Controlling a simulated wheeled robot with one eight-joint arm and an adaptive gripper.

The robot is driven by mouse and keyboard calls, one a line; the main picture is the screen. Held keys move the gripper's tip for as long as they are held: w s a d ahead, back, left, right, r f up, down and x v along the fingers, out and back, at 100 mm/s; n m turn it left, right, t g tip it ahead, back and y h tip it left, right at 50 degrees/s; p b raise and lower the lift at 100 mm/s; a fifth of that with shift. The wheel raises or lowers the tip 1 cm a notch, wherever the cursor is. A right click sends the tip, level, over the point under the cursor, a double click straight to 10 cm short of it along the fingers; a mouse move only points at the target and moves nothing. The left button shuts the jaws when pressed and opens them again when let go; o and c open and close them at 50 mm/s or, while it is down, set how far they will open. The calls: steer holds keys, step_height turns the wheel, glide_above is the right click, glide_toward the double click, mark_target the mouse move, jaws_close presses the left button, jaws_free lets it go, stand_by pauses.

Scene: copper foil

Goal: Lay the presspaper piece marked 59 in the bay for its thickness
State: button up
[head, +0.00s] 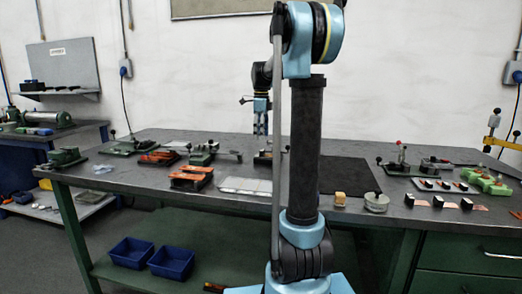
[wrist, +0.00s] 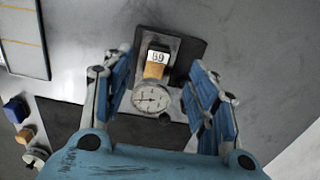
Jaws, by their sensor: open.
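The presspaper piece, a tan strip (wrist: 154,70) with a white label reading 59 (wrist: 157,57), shows in the wrist view at a dark gauge stand (wrist: 185,58). A round white dial (wrist: 151,98) is just below it in the picture. My gripper (wrist: 160,62) is open, its blue fingers on either side of the piece and dial with gaps. I cannot tell whether the piece is clamped in the gauge.
A dark mat (head: 346,175) lies right of my arm. A yellow block (head: 340,199) and a small round pot (head: 376,202) stand at the bench's front edge. Orange-topped pieces (head: 191,178) sit left of the tray. Tools and fixtures crowd the right end.

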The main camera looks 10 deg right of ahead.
step_height(320, 180, down, 7)
steer(key=shift+f, duration=0.15)
stand_by(0.4)
steer(key=c, duration=1.2)
steer(key=shift+w+a, duration=0.35)
steer(key=shift+a, duration=0.5)
steer(key=shift+w+a, duration=0.3)
steer(key=shift+a, duration=0.5)
steer(key=shift+w+a, duration=0.35)
steer(key=shift+a, duration=0.5)
stand_by(0.3)
steer(key=shift+r, duration=3.6)
